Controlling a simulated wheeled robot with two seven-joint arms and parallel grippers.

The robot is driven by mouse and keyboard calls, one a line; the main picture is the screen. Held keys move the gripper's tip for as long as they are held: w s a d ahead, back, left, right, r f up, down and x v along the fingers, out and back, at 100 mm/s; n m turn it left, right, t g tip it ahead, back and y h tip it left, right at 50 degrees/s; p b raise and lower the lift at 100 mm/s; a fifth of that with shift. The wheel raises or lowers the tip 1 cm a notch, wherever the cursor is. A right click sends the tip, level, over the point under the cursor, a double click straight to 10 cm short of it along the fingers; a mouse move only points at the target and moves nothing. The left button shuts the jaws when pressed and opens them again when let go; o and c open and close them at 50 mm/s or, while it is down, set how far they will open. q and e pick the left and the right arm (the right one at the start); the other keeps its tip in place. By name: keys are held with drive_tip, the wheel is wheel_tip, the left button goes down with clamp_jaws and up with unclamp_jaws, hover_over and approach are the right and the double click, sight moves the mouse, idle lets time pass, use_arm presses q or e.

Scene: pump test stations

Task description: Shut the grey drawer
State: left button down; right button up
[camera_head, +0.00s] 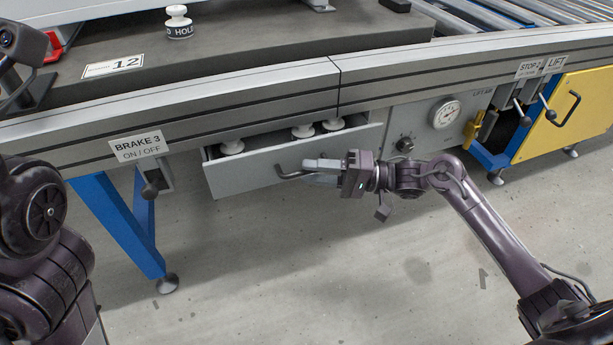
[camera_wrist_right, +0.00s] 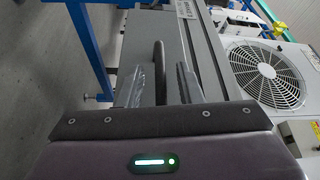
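The grey drawer (camera_head: 262,174) hangs under the front rail of the bench and stands partly open, with its top showing and several white knobs (camera_head: 303,131) inside. Its dark bar handle (camera_head: 291,173) sticks out from the front. My right gripper (camera_head: 318,170) is at the handle. In the right wrist view, the handle (camera_wrist_right: 160,70) stands between the two spread fingers of the gripper (camera_wrist_right: 162,85), with a gap showing on each side. My left arm stands at the left edge; its fingers do not show.
A blue leg (camera_head: 118,225) and the Brake 3 lever (camera_head: 150,188) are left of the drawer. A panel with a gauge (camera_head: 446,114) and a yellow cabinet (camera_head: 570,112) are to the right. The concrete floor in front is clear.

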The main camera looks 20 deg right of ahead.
drive_tip(key=shift+x, duration=0.95)
clamp_jaws()
